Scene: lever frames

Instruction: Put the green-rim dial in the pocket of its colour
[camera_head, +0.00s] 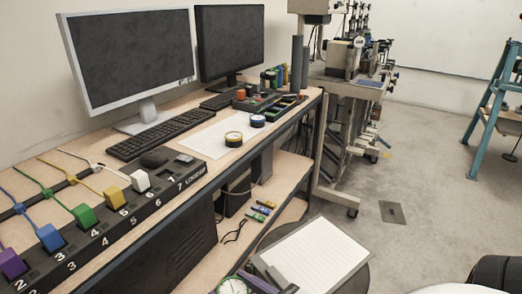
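The green-rim dial (233,286) has a white face and a dark green rim. It is at the bottom edge of the head view, partly cut off, left of the lined white pad. A yellow-rim dial (233,139) and a blue-rim dial (257,120) lie on a white sheet (208,143) on the bench. I cannot clearly make out a green pocket; a dark tray (289,107) with coloured parts stands farther back on the bench.
A strip with coloured plugs (110,228), a keyboard (151,140) and two monitors (130,60) occupy the bench.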

